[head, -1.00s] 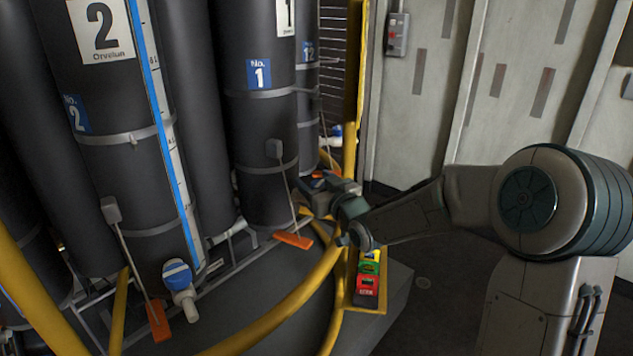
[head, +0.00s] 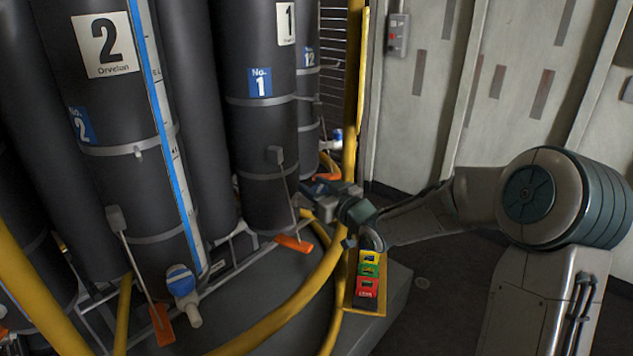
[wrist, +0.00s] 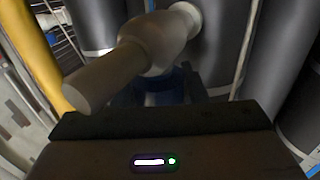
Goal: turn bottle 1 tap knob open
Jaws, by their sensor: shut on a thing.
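In the wrist view the pale tap body and spout (wrist: 140,60) cross in front of my gripper (wrist: 163,92), the spout pointing to the lower left. The dark blue tap knob (wrist: 162,88) sits between the fingers, and the gripper is shut on it. The knob is shaded and partly hidden, so its exact angle cannot be told.
Bottle 2 (head: 115,180) stands at left with a blue-knobbed tap (head: 180,282). An orange pedal (head: 293,244) hangs below bottle 1. A curved yellow rail (head: 300,305) runs in front. Open floor (head: 440,290) lies right.

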